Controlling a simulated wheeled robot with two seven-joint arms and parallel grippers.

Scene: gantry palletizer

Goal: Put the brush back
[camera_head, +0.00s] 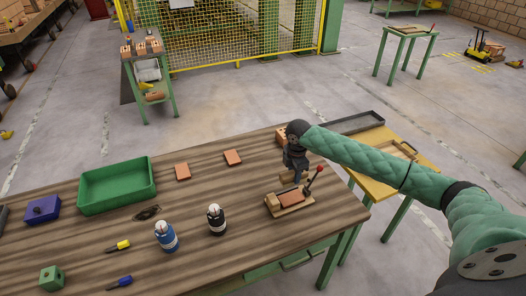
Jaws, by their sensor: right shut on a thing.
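My right gripper (296,172) comes in from the right over the wooden workbench (225,215). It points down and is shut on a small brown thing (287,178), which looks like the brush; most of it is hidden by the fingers. It is just above and behind a small wooden fixture (290,207) that holds a reddish block and has a lever with a red knob (320,168). I cannot tell whether the brush touches the fixture. My left gripper is not in view.
A green tray (117,187) stands at the back left of the bench, with a blue box (42,209) to its left. A blue bottle (166,237) and a black bottle (216,219) stand mid-bench. Red-brown blocks (182,172) lie behind. A yellow side table (405,155) adjoins on the right.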

